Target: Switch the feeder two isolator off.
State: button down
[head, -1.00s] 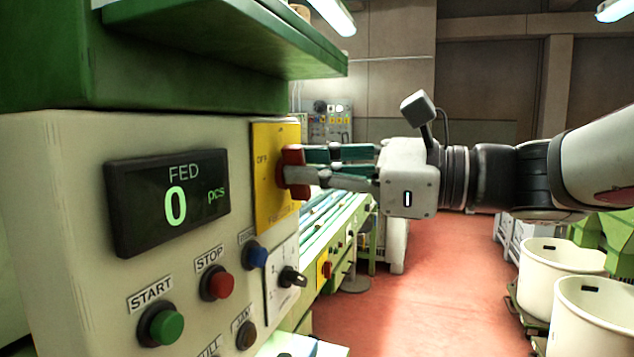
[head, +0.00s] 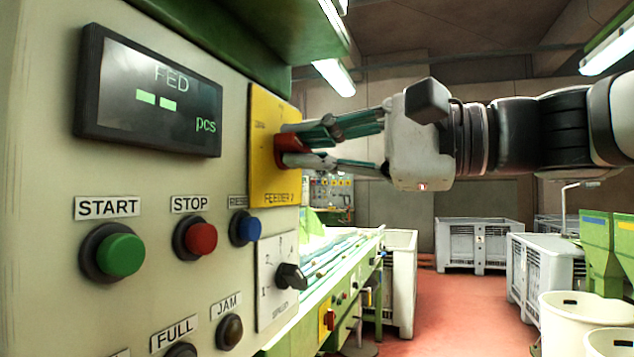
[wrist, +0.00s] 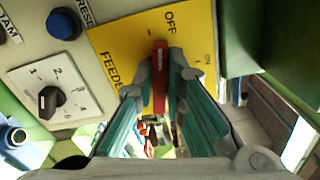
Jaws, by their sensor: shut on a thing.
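The yellow isolator plate (head: 262,130), marked FEEDER 2, is on the front of the cream panel. Its red handle (head: 290,150) sticks out from it. My gripper (head: 296,146) reaches in from the right and is shut on the handle, one finger on each side. In the wrist view the plate (wrist: 128,45) shows OFF at the top and a partly readable mark at the right edge. The red handle (wrist: 160,75) stands upright between the fingers, its white-marked end towards OFF. The fingers hide part of the plate.
The display (head: 150,95) reads FED with two dashes. A green START button (head: 120,255), red STOP button (head: 201,238), blue button (head: 247,228) and black selector knob (head: 291,277) sit below. A green ledge (head: 230,30) overhangs the panel.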

jog(key=shift+f+n+b, duration=0.25)
jog(key=shift+n+b, duration=1.05)
jog(key=shift+b, duration=0.15)
jog(key=c, duration=1.6)
grip_release()
jog(key=shift+c, duration=0.2)
jog(key=shift+r, duration=0.1)
jog(key=v, duration=1.2)
